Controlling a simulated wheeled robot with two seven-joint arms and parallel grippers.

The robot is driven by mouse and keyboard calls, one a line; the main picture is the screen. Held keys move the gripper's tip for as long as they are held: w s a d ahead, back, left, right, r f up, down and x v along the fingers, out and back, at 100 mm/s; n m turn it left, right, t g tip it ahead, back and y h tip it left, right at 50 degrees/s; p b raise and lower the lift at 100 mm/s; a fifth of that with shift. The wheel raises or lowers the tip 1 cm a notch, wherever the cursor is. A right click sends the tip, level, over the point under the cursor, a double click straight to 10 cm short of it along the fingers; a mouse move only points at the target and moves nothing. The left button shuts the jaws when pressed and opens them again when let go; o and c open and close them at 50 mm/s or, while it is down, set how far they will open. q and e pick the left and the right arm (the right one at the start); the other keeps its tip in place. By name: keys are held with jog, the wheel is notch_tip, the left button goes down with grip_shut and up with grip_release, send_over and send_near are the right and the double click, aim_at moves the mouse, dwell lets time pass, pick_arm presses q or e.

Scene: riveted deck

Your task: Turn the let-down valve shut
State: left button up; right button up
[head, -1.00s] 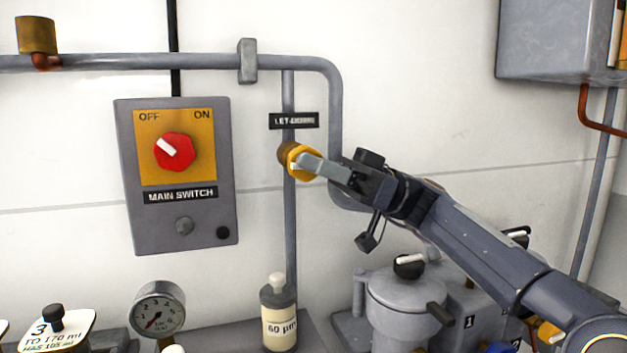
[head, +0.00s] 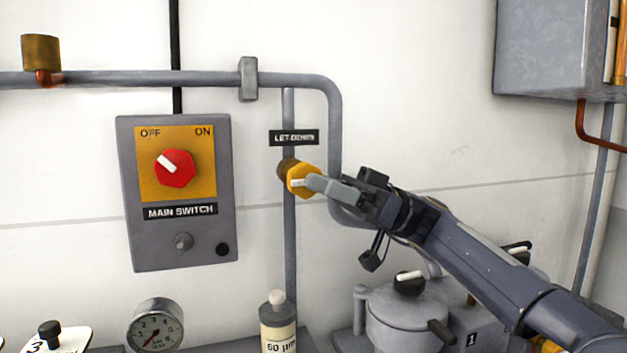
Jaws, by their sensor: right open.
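The let-down valve is a yellow knob (head: 301,170) on a brass body (head: 285,169), set on a vertical grey pipe under a "LET-DOWN" label (head: 294,138). A white mark on the knob face lies about level. My right gripper (head: 316,183) comes in from the right with its fingers at the knob's front, covering its right part. It is open; one finger largely hides the other, and I cannot tell whether they touch the knob. My left gripper is out of view.
A main switch box (head: 182,255) with a red knob (head: 176,168) is left of the valve. Below stand a pressure gauge (head: 155,325), a bottle (head: 278,325) and a lidded grey pot (head: 400,318). A grey cabinet (head: 550,50) hangs at upper right.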

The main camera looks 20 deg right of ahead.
jog(key=d+p, duration=0.1)
jog(key=d, duration=1.1)
jog(key=shift+w+d+p, duration=0.25)
jog(key=shift+p, duration=0.05)
jog(key=shift+f, duration=0.1)
